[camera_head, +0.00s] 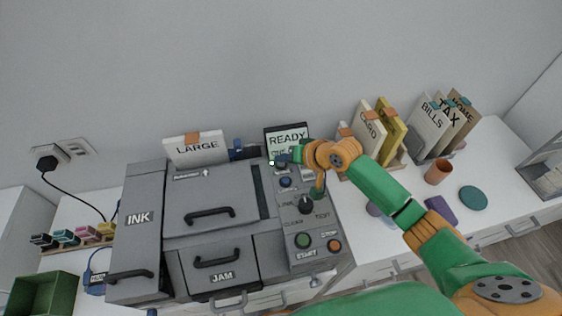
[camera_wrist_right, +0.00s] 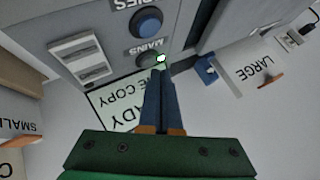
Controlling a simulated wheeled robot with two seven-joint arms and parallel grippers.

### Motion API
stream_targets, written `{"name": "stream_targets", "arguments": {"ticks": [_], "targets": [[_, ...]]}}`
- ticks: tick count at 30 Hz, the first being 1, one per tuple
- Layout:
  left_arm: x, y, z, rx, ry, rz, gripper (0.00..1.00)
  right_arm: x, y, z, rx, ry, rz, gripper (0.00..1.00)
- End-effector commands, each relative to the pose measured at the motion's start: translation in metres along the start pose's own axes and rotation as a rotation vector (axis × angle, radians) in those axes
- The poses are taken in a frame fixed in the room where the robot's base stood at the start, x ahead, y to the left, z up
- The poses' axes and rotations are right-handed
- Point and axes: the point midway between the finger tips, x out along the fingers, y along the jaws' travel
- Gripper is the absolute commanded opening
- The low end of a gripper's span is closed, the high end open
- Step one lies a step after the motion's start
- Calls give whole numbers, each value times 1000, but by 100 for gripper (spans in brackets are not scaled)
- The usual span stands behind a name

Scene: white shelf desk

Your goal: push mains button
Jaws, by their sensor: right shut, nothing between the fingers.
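The grey copier's control panel shows the label MAINS in the right wrist view, with a dark round button (camera_wrist_right: 150,60) beside it. A blue round button (camera_wrist_right: 146,22) sits on the label's other side. My right gripper (camera_wrist_right: 161,72) is shut and empty, its dark fingertips at the edge of the dark button. They partly cover it, and I cannot tell whether they touch it. A small white light (camera_wrist_right: 160,58) shows by the tips. In the head view my right gripper (camera_head: 282,158) is at the panel's top; the blue button (camera_head: 285,182) lies below. My left gripper is not in view.
A READY display (camera_head: 287,139) stands just behind the panel. A black knob (camera_head: 306,204), a green button (camera_head: 303,241) and an orange button (camera_head: 334,246) lie nearer the panel's front. Folders (camera_head: 433,125) and an orange cup (camera_head: 438,172) stand at right.

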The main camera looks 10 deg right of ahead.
Motion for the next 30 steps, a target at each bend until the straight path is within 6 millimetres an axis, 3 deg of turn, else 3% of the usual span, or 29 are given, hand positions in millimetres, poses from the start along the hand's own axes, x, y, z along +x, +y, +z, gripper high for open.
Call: {"name": "stream_targets", "arguments": {"ticks": [30], "targets": [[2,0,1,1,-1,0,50,6,4,5,0,-1,0,0]]}}
